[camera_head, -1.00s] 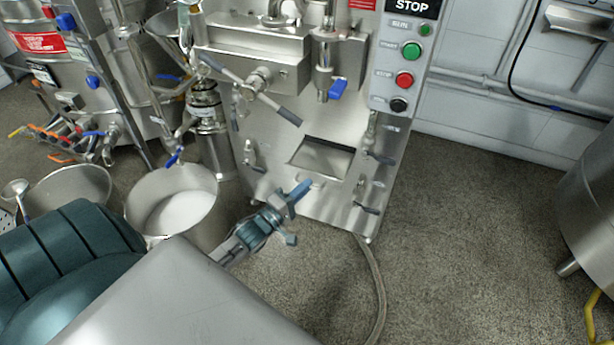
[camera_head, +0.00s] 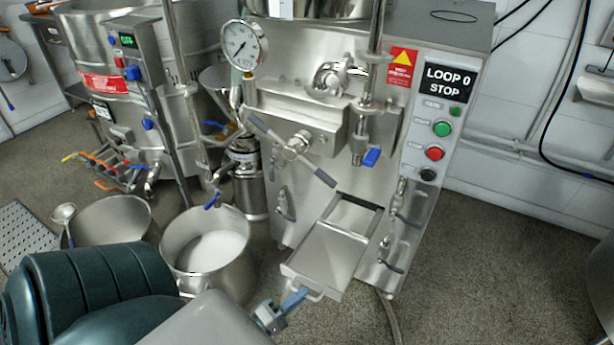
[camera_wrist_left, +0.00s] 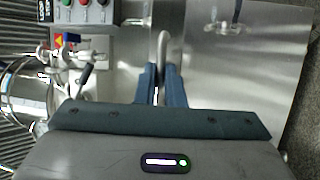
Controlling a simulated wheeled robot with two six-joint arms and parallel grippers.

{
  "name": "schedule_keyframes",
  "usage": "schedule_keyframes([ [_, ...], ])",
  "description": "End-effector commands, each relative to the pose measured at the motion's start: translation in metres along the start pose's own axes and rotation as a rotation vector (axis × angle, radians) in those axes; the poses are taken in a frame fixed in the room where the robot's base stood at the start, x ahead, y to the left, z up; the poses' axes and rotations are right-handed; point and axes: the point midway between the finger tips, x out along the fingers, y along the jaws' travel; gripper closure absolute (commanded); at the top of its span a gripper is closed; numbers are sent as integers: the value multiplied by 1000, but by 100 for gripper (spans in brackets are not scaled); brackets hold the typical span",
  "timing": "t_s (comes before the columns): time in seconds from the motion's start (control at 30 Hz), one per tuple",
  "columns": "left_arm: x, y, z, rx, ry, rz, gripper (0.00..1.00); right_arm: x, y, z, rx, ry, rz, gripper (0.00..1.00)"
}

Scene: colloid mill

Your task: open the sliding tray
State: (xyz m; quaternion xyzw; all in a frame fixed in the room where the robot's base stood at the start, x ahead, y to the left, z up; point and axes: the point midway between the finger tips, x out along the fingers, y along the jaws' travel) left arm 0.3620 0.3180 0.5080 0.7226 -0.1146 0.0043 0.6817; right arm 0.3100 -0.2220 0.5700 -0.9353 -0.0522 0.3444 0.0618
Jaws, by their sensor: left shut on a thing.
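The sliding tray (camera_head: 325,252) is a flat steel tray that sticks out of the slot in the mill's front panel, well pulled out towards me. Its front edge has a thin looped metal handle (camera_head: 314,295). My left gripper (camera_head: 296,299) is at the left part of this handle, with its blue fingers shut on it. In the left wrist view, the handle (camera_wrist_left: 163,48) runs in between the two blue fingers of the gripper (camera_wrist_left: 162,80). My right gripper is in neither view.
A steel pot with white contents (camera_head: 210,250) stands on the floor to the left. The mill's control panel (camera_head: 440,130) is at the upper right. A black-gripped lever bar (camera_head: 318,175) sits above the tray. Floor to the right is clear.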

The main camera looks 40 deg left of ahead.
Motion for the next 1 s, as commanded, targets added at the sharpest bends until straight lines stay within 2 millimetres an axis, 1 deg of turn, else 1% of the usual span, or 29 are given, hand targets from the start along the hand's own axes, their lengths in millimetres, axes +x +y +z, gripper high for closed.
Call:
schedule_keyframes([
  [0.03,-6,2,2,-1,0,-2,100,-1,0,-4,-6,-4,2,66],
  [0.23,-19,4,8,1,0,-1,100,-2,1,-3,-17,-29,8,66],
  [0.67,-22,4,9,1,0,0,100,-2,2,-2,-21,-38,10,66],
  [0.7,-22,4,9,1,0,0,89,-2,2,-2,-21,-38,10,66],
  [0.77,-22,4,9,1,0,0,77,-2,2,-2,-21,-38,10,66],
  [0.8,-22,4,9,1,0,0,70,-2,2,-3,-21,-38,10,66],
  [1.0,-22,4,9,0,0,1,70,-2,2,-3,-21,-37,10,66],
])
